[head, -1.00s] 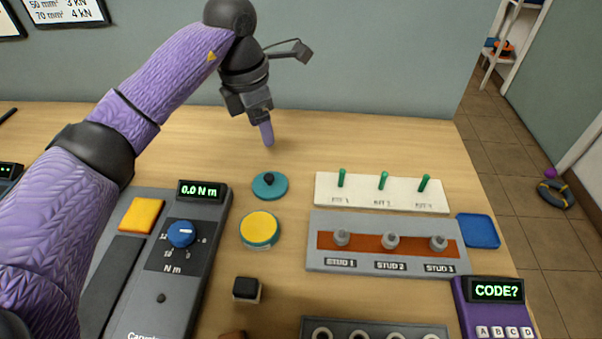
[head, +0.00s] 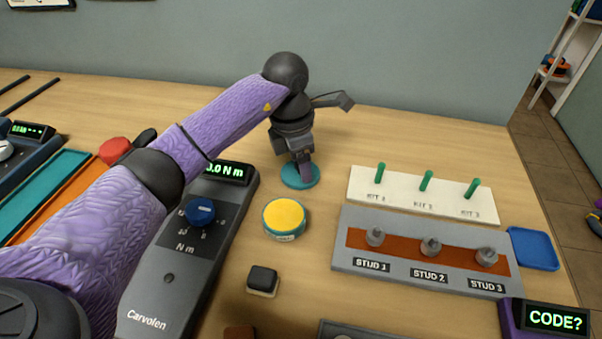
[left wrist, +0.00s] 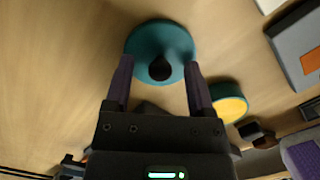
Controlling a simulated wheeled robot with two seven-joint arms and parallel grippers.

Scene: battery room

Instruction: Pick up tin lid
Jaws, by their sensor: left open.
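The tin lid is a round teal disc (head: 292,181) with a black knob, lying flat on the table. In the left wrist view the lid (left wrist: 147,40) sits ahead, its knob (left wrist: 160,69) between my fingers. My left gripper (head: 304,170) is open and points down at the lid, hiding the knob in the head view. Its two fingertips (left wrist: 159,64) are on either side of the knob, not closed on it. The open teal tin (head: 284,219) with a yellow top stands nearer in the head view. My right gripper is not in view.
A grey torque unit (head: 180,285) with a blue dial lies left of the tin. A small black-topped block (head: 262,279) is below the tin. The white kit board (head: 400,200) and grey stud block (head: 345,245) are to the right. Table behind the lid is clear.

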